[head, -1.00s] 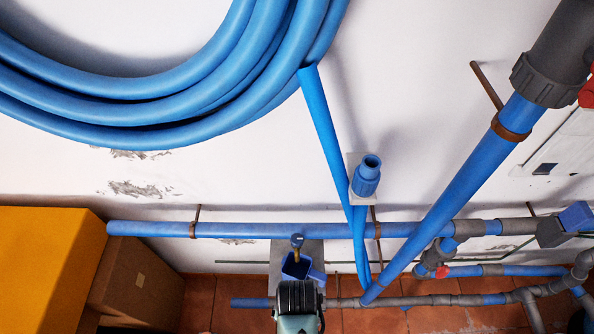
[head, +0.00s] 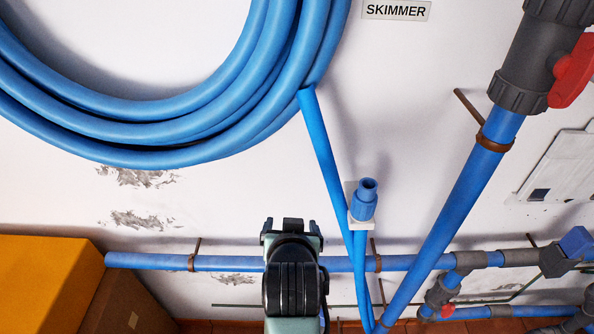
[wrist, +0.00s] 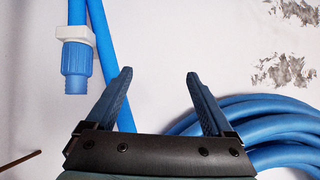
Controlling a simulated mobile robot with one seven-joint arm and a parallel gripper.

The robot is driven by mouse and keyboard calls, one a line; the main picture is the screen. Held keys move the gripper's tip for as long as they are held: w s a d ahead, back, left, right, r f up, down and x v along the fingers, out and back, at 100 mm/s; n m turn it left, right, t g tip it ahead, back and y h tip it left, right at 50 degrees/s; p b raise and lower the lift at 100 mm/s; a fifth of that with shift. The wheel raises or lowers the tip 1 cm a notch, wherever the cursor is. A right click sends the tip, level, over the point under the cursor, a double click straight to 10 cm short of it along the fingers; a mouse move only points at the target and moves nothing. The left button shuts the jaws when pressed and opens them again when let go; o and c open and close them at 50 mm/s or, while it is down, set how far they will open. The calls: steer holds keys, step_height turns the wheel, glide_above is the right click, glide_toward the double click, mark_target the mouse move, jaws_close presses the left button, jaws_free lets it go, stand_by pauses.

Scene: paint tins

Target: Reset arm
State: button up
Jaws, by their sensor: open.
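My gripper (wrist: 158,82) is open in the wrist view, with its two dark blue fingers spread apart and nothing between them but white wall behind. In the head view, my arm rises from the bottom middle, with the gripper end (head: 289,224) seen from behind in front of the wall. The fingertips are mostly hidden there. No paint tin is in view.
A coiled blue hose (head: 130,120) hangs upper left and shows in the wrist view (wrist: 285,128). A blue pipe (head: 455,205) with a red-handled valve (head: 572,75) stands right. Yellow (head: 45,285) and brown (head: 130,305) boxes stand lower left.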

step_height(320, 180, up, 26)
steer(key=w+t+b, duration=0.1)
steer(key=t+b, duration=0.2)
steer(key=t, duration=0.6)
steer(key=s+r+t+b, duration=0.1)
steer(key=s+r+t, duration=0.2)
steer(key=s+r, duration=0.4)
steer(key=s+d+r+t+b, duration=0.1)
steer(key=s+r+t, duration=0.3)
steer(key=s+r, duration=0.3)
step_height(320, 180, up, 5)
steer(key=shift+r+n+t, duration=0.15)
steer(key=shift+n+t, duration=0.15)
steer(key=shift+n, duration=0.1)
